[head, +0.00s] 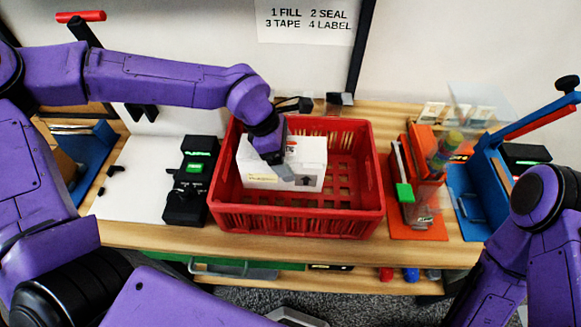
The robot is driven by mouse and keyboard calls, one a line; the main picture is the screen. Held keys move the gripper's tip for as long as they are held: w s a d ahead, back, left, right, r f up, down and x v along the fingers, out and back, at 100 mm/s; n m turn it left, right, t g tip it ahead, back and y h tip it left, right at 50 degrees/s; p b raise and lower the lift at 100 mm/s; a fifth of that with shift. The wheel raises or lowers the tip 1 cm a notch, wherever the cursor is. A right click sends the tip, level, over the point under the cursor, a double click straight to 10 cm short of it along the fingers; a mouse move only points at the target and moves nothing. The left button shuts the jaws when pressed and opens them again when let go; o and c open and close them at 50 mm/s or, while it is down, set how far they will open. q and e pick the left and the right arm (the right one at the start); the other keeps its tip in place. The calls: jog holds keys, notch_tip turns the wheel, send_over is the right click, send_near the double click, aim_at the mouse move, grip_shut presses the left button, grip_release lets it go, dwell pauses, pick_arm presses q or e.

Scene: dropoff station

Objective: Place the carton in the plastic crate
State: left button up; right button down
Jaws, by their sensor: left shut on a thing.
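The carton (302,172) is a white box with small print on its front. It is inside the left half of the red plastic crate (290,218), which stands on the wooden bench. My left gripper (282,170) reaches down from above and is shut on the carton; the fingers partly cover its front and top. The carton's underside is hidden, so I cannot tell whether it touches the crate floor. My right arm comes in at the lower right, but its gripper is not in view.
A black device (187,184) with green lights stands left of the crate. An orange stand (418,200) and a blue holder (478,190) are to the right. The right half of the crate is empty. A sign (306,20) hangs on the wall behind.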

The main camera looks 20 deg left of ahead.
pick_arm(q)
jog(key=f, duration=0.2)
jog(key=w+f, duration=0.1)
jog(key=f, duration=0.2)
jog(key=shift+d+p, duration=0.1)
jog(key=shift+p, duration=0.2)
jog(key=shift+s+r, duration=0.15)
jog(key=shift+s, duration=0.05)
pick_arm(e)
jog(key=shift+w+r, duration=0.2)
pick_arm(q)
jog(key=o, duration=0.9)
jog(key=shift+o, duration=0.3)
jog(key=shift+w+f, duration=0.15)
jog(key=shift+f, duration=0.05)
pick_arm(e)
jog(key=shift+w, duration=0.1)
pick_arm(q)
jog(key=shift+r, duration=0.1)
jog(key=b+v, duration=0.1)
jog(key=v, duration=1.1)
jog(key=shift+r+b, duration=0.15)
jog(key=shift+b, duration=0.2)
pick_arm(e)
jog(key=shift+f, duration=0.8)
